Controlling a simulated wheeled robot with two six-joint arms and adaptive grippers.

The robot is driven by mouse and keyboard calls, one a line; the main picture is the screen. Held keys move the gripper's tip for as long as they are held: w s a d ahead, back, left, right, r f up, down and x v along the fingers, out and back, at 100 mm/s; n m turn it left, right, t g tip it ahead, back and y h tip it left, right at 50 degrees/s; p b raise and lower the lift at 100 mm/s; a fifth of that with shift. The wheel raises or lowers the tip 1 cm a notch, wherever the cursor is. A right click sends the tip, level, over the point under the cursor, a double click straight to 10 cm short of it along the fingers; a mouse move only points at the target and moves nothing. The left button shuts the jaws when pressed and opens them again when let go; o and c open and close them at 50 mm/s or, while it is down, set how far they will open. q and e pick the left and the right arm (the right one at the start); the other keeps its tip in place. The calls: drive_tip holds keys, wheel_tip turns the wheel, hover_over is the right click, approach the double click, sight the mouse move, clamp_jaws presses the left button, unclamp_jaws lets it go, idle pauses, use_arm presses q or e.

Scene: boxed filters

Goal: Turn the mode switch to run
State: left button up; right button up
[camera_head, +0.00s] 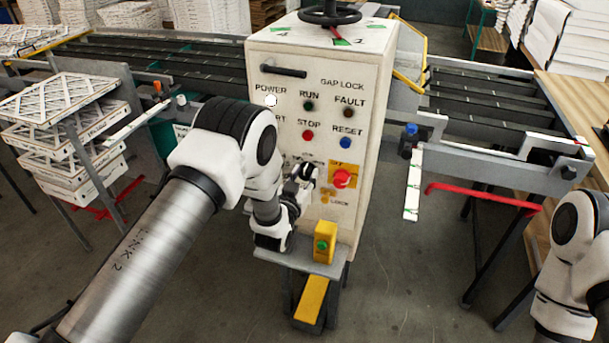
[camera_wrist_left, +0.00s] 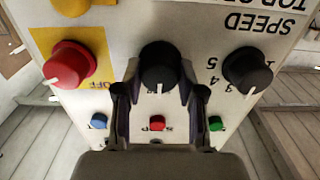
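The control cabinet (camera_head: 372,110) stands in the middle with buttons on its front. In the left wrist view, which shows the panel upside down, a black knob (camera_wrist_left: 160,66) with a white pointer sits between the red knob and the speed knob. It appears to be the mode switch; its label is hidden. Its pointer faces the picture's bottom, toward the buttons. My left gripper (camera_head: 306,178) is at the panel; its two fingers (camera_wrist_left: 159,98) are apart, one on each side of this knob. I cannot tell whether they touch it. My right gripper is out of view.
A red knob (camera_wrist_left: 68,66) on a yellow plate and a black speed knob (camera_wrist_left: 247,70) flank the fingers closely. A yellow box with a green button (camera_head: 323,242) stands below the panel. Conveyors run on both sides, with filters (camera_head: 72,135) stacked at left.

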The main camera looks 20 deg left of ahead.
use_arm(q)
drive_tip(key=shift+f+m+b, duration=0.1)
drive_tip(key=shift+m+b, duration=0.7)
drive_tip(key=shift+b, duration=0.1)
drive_tip(key=m+b, duration=0.5)
drive_tip(key=m, duration=0.1)
drive_tip(key=shift+d, duration=0.1)
drive_tip(key=shift+m+b, duration=0.45)
drive_tip(key=shift+m, duration=0.15)
drive_tip(key=o, duration=1.1)
drive_tip(key=shift+d, duration=0.1)
